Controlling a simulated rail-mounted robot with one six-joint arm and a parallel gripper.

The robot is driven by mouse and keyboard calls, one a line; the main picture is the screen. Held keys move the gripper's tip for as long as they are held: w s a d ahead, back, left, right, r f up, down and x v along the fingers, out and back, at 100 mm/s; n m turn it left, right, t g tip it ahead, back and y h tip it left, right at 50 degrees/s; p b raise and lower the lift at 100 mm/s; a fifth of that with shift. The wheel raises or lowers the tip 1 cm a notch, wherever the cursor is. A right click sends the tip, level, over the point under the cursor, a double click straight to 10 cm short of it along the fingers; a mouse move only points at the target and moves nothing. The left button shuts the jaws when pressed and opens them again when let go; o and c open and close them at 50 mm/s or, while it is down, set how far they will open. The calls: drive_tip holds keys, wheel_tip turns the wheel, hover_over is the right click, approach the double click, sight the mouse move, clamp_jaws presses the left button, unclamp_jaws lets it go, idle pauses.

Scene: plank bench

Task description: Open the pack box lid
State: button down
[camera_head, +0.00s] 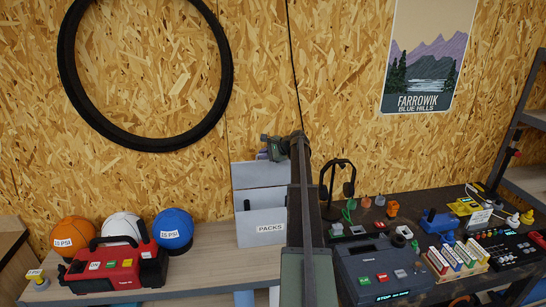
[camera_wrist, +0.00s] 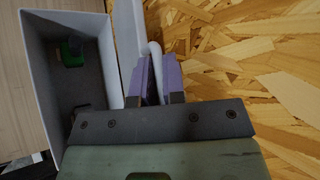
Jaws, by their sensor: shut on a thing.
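The pale grey pack box (camera_head: 262,229), labelled PACKS, stands against the back wall. Its lid (camera_head: 259,174) is up, standing roughly upright behind the box opening. My gripper (camera_head: 268,153) is at the lid's top edge. In the wrist view, my gripper (camera_wrist: 155,78) has its purple-padded fingers on either side of a pale rounded bar (camera_wrist: 155,50) beside the lid panel (camera_wrist: 128,40), and is shut on it. The open box (camera_wrist: 35,50) shows at left there, with a green and dark item (camera_wrist: 72,52) inside. My arm hides the area right of the box.
A dark headphone stand (camera_head: 337,187) and grey console (camera_head: 382,268) stand right, beside colourful small parts. The chipboard wall (camera_wrist: 260,50) is close behind my gripper.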

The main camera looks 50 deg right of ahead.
idle(0.4)
drive_tip(key=c, duration=1.4)
unclamp_jaws()
drive_tip(key=shift+c, duration=0.2)
drive_tip(key=shift+o, duration=1.2)
drive_tip(key=shift+s, duration=0.1)
drive_tip(key=p+v, duration=0.6)
drive_tip(key=v, duration=0.5)
drive_tip(key=shift+a, duration=0.1)
drive_tip(key=shift+r, duration=0.1)
